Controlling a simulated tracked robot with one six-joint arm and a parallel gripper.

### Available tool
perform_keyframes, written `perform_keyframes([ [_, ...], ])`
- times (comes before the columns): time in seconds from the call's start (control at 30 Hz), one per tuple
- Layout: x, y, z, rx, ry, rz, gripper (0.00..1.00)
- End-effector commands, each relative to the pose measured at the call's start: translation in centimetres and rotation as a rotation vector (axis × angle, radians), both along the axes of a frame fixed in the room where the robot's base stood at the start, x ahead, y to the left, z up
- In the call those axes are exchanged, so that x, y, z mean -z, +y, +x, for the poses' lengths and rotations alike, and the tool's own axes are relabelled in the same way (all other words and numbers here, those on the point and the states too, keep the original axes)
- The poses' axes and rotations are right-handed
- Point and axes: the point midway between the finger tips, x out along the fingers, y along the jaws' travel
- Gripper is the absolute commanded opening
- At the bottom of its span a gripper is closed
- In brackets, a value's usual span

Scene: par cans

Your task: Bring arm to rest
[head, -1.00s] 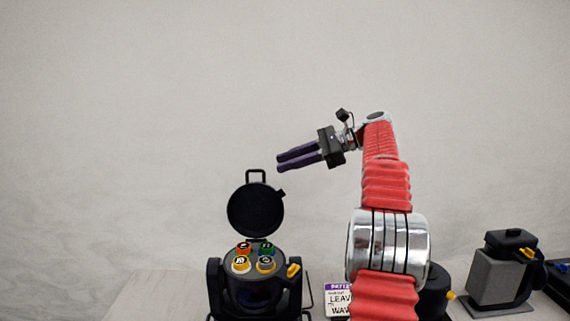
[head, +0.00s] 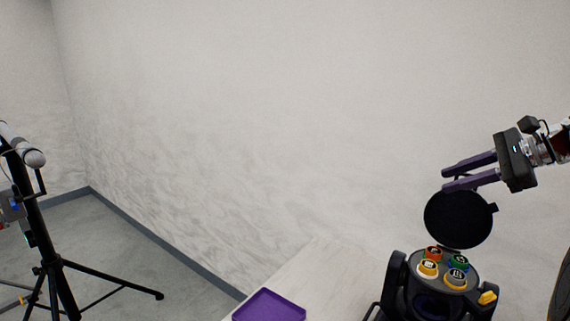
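My gripper (head: 457,179) is at the right of the head view, raised and pointing left. Its two purple fingers are apart with nothing between them. The near finger overlaps the top of the round black lid (head: 459,219) in the picture; I cannot tell how far apart they are in depth. The lid stands open at the back of the black par can (head: 398,287). In the can's top are several round coloured caps: a red one, a green one and yellow ones. Most of my arm is outside the frame.
A purple tray (head: 268,306) lies on the pale table (head: 318,262) left of the can. A black tripod stand (head: 42,235) with a microphone (head: 22,146) stands on the grey floor at the far left. A pale wall is behind. The air left of my gripper is clear.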

Motion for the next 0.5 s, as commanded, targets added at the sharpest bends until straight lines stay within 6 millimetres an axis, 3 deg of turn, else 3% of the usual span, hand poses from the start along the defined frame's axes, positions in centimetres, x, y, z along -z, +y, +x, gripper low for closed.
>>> perform_keyframes([
  [0.03, 0.1, 1.8, -0.3, -0.024, -0.003, -0.039, 0.26],
  [0.2, 1.5, 6.5, -1.6, -0.110, -0.014, -0.183, 0.26],
  [0.5, 4.5, 13.7, -5.6, -0.292, -0.050, -0.441, 0.26],
])
